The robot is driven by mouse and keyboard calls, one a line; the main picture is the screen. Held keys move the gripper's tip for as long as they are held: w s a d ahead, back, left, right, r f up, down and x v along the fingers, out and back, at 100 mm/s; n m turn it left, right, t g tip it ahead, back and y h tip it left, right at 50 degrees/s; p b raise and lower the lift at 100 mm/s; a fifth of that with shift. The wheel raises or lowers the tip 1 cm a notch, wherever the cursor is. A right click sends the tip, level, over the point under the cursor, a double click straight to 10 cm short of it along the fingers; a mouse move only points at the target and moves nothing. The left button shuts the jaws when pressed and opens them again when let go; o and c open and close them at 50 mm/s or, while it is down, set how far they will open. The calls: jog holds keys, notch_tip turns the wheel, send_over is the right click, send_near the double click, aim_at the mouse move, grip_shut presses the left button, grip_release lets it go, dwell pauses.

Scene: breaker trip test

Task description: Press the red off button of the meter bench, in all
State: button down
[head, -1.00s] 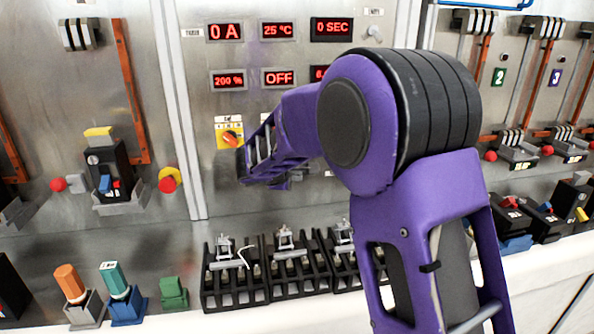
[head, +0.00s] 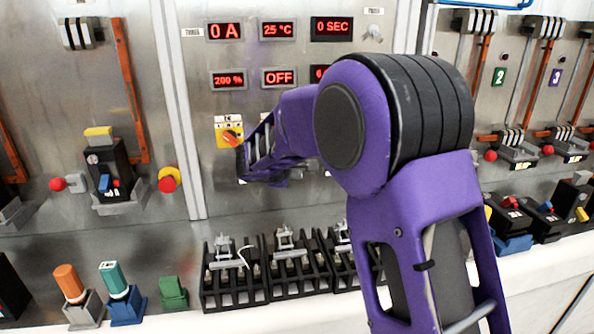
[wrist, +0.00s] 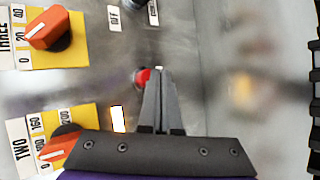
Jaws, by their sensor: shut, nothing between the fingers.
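A red button (wrist: 141,78) shows in the wrist view on the grey metal panel, just left of my fingertips and partly hidden by them. My gripper (wrist: 158,76) is shut and empty, its fingers pointing at the panel right beside the red button. I cannot tell whether the fingertips touch it. In the head view the meter bench panel (head: 205,160) shows red displays, among them 0 A, 25 °C, 0 SEC, 200 % and OFF (head: 279,77). There my purple arm hides the red button and my fingertips.
Orange knobs on yellow plates sit left in the wrist view: one upper (wrist: 50,32), one lower (wrist: 62,148). A yellow-plated selector (head: 230,132) is beside my arm in the head view. Black terminal blocks (head: 234,287) stand below.

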jog(key=shift+w+a, duration=0.1)
jog(key=shift+w, duration=0.4)
dwell(0.5)
jog(key=shift+s, duration=0.15)
jog(key=shift+s+d+b, duration=0.2)
jog(key=shift+s+b, duration=0.55)
jog(key=shift+s, duration=0.1)
jog(key=shift+s+d+b, duration=0.25)
jog(key=shift+s+b, duration=0.55)
jog(key=shift+s, duration=0.4)
jog(key=shift+s+d+b, duration=0.25)
jog(key=shift+s+b, duration=0.5)
jog(key=shift+s, duration=0.4)
